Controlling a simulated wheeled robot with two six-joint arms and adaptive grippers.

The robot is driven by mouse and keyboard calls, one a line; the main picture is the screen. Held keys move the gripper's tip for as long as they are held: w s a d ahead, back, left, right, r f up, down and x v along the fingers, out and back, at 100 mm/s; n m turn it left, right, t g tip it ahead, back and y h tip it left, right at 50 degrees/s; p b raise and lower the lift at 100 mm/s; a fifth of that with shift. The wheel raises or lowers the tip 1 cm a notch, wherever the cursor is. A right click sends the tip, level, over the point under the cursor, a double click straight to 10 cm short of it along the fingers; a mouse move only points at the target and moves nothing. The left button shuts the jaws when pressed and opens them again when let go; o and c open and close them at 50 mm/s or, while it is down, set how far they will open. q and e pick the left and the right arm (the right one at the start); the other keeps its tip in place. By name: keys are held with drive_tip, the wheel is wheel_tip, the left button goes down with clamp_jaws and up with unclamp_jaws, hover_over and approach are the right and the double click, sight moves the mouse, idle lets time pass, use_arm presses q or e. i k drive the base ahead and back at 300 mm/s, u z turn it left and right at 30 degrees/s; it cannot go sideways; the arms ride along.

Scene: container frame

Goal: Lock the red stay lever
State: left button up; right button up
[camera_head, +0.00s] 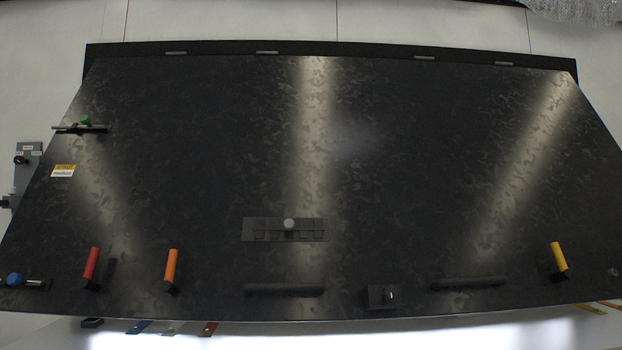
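The red stay lever (92,263) is at the lower left of the large dark panel (400,150). Its red handle stands nearly upright, its top tilted slightly right, on a small dark base. Nothing touches it. Neither of my grippers shows in the head view.
An orange lever (171,265) stands right of the red one, and a blue knob (15,280) is to its left. A yellow lever (559,256) is far right. A grey-knobbed slider plate (285,229) and dark bars (284,289) lie between. A green-knobbed latch (85,121) is upper left.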

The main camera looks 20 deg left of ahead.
sight(87, 282)
drive_tip(key=u, duration=0.2)
drive_tip(key=k, duration=0.15)
drive_tip(key=u, duration=1.75)
drive_tip(key=i, duration=0.45)
drive_tip(key=u, duration=0.65)
drive_tip(key=i, duration=0.75)
drive_tip(key=z, duration=0.1)
